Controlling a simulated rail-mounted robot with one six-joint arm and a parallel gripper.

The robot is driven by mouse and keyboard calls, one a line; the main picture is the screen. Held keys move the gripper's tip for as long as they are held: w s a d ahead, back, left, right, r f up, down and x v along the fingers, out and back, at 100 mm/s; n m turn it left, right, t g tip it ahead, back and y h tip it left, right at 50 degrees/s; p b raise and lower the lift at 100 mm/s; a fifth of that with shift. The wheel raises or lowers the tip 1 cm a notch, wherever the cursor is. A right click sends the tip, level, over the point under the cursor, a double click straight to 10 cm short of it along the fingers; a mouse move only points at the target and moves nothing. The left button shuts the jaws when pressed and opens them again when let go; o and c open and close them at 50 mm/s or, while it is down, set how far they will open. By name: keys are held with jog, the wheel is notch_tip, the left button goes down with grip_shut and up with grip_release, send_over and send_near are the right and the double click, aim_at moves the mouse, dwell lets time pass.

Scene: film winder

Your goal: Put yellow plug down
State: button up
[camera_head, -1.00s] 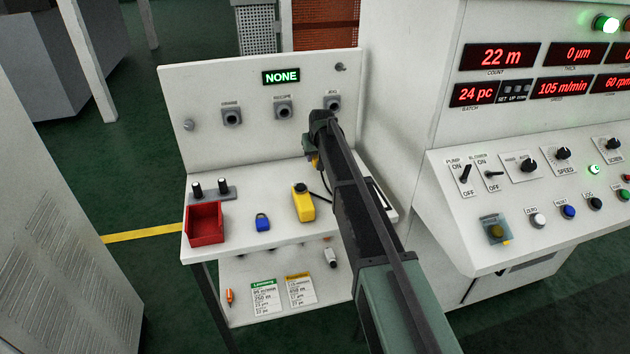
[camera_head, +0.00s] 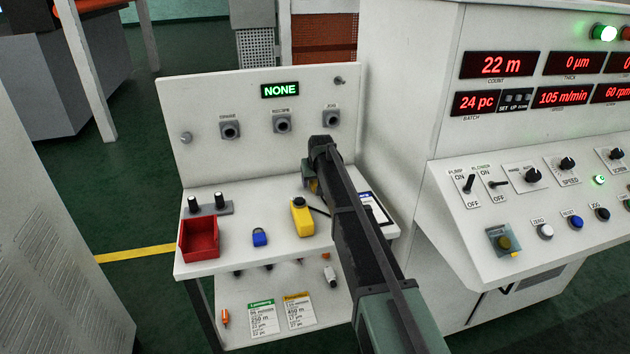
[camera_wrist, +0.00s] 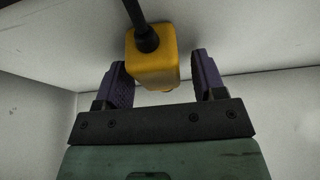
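The yellow plug (camera_wrist: 152,66) is a yellow block with a black cable in the wrist view. It sits between the two dark purple fingers of my gripper (camera_wrist: 160,62), with a visible gap to the right finger. The fingers look spread apart. In the head view my gripper (camera_head: 311,172) is low over the back right of the white bench shelf (camera_head: 275,255), with a bit of the yellow plug (camera_head: 311,185) showing below it. The arm hides most of it, and I cannot tell whether the plug touches the shelf.
A yellow button box (camera_head: 302,217), a blue padlock-like item (camera_head: 260,237) and a red bin (camera_head: 199,239) stand left of my arm. Three grey sockets, including the JOG one (camera_head: 332,117), are on the upright panel (camera_head: 200,100). The control console (camera_head: 480,220) is at right.

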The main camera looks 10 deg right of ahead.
jog(key=shift+r, duration=0.1)
jog(key=p+v, duration=1.2)
jog(key=v, duration=0.1)
jog(key=s+f+m+g, duration=0.1)
jog(key=s+g, duration=0.3)
jog(key=s, duration=3.5)
jog(key=shift+a+f+g+b, duration=0.2)
jog(key=shift+f+g+b, duration=0.1)
jog(key=shift+f, duration=0.25)
notch_tip(320, 180, down, 15)
jog(key=b, duration=1.4)
jog(key=shift+b, duration=0.4)
